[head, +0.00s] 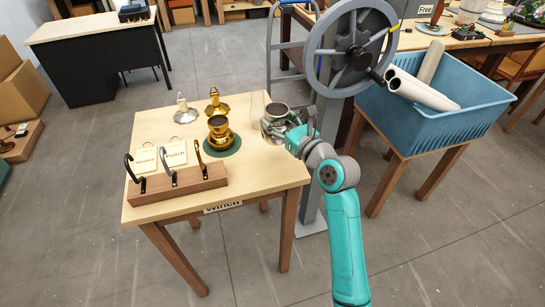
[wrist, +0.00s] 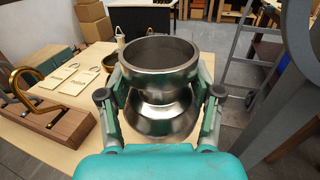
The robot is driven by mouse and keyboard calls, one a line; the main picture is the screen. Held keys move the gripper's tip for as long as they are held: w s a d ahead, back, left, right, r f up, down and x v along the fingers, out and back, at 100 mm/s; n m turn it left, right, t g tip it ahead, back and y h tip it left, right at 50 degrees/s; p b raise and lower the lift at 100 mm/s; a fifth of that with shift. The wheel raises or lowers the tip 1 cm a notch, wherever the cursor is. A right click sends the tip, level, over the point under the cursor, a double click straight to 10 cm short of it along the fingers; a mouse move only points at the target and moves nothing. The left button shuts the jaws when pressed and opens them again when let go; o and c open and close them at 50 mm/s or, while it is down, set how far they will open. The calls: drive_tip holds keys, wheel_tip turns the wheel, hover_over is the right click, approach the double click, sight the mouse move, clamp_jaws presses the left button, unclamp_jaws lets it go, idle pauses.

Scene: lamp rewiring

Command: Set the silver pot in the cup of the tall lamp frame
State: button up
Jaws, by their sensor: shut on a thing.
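The silver pot (head: 271,127) is at the right edge of the wooden table. My gripper (head: 291,133) is shut on it. In the wrist view the pot (wrist: 155,112) stands upright between the two fingers of my gripper (wrist: 160,104), one on each side; its open top is dark inside and a rounded silver part shows below the waist. I cannot tell whether its bottom touches the table. A brass pot-like piece (head: 219,138) with a dark open top stands on a green round mat (head: 236,149). I cannot make out a tall lamp frame for certain.
The table (head: 265,170) carries a wooden block (head: 185,186) with three hooks, two tags (head: 173,153), and small silver (head: 182,110) and brass (head: 215,103) pieces. A large grey wheel (head: 335,62) on a post stands close behind my gripper. A blue crate (head: 450,120) with tubes is at right.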

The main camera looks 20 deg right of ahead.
drive_tip(key=shift+f, duration=4.8)
drive_tip(key=shift+f, duration=0.15)
drive_tip(key=o, duration=1.4)
drive_tip(key=v, duration=1.1)
drive_tip(key=shift+w+d, duration=0.2)
drive_tip(key=shift+d, duration=0.2)
drive_tip(key=shift+f, duration=0.15)
